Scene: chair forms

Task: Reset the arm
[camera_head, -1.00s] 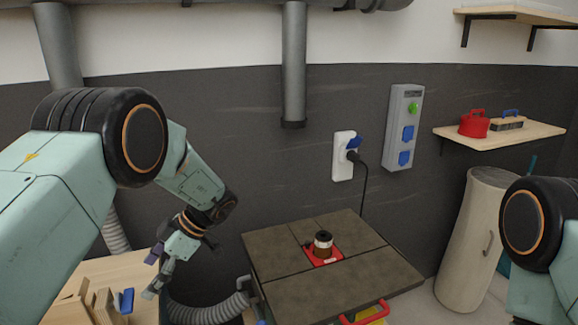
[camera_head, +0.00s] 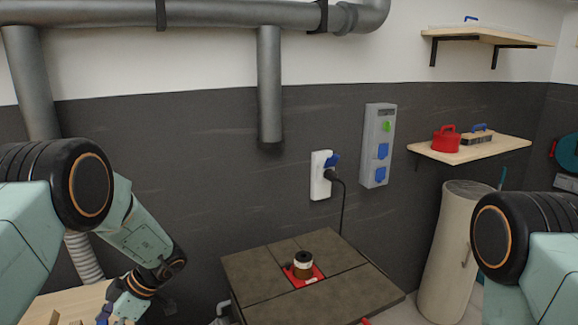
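My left arm comes in from the left and bends down. Its gripper (camera_head: 112,318) is at the bottom edge, over the pale wooden surface (camera_head: 75,301). The fingertips are cut off by the frame, so I cannot tell whether it is open or shut. My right arm shows only as a shoulder joint and upper link at the right edge. The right gripper is out of view.
A dark-topped machine table (camera_head: 280,305) with a red insert (camera_head: 315,272) and a brown-black spindle (camera_head: 302,265) stands ahead. A beige cylinder (camera_head: 450,250) stands right of it. A socket box (camera_head: 378,146) and a shelf (camera_head: 470,149) with a red case (camera_head: 446,139) are on the wall.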

